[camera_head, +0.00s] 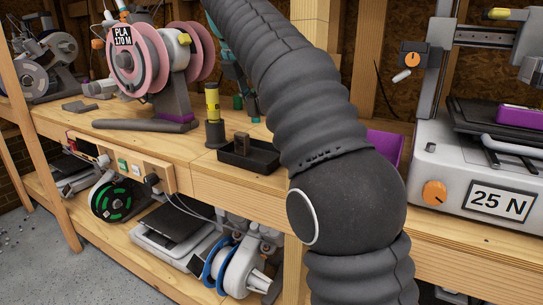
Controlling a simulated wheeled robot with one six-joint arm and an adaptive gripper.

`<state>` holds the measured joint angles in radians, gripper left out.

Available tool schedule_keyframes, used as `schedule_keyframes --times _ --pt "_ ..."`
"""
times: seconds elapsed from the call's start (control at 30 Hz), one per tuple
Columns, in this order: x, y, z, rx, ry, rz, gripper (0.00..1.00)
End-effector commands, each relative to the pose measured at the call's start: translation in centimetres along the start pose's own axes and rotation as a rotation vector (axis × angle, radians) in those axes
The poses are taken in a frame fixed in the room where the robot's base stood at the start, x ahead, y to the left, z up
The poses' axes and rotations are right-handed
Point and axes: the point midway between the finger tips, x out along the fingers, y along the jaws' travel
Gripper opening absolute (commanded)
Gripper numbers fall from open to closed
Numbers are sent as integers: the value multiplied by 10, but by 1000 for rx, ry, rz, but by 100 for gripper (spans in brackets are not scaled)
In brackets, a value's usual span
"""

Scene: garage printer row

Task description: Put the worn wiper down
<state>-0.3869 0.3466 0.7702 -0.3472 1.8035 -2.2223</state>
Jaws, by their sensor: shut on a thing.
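My gripper (247,102) shows only in part, as teal and grey pieces behind my dark sleeved arm. It is shut, above the bench behind the black tray. The worn wiper cannot be made out clearly; the arm and the fingers cover the grip. A shallow black tray (262,167) stands at the bench's front edge with a small dark brown block (242,143) upright in it. I cannot tell what this block is.
A yellow-topped tube (212,104) stands left of the tray. A purple bin (385,147) is partly behind my arm. A printer marked 25 N (455,165) stands right.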

Motion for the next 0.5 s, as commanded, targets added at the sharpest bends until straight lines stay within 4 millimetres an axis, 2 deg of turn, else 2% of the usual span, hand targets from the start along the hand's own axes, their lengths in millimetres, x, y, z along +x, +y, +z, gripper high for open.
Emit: schedule_keyframes --times 0.17,0.5 --pt "22 -5 8 -22 2 10 0" --pt "63 -7 -6 -19 2 8 0"
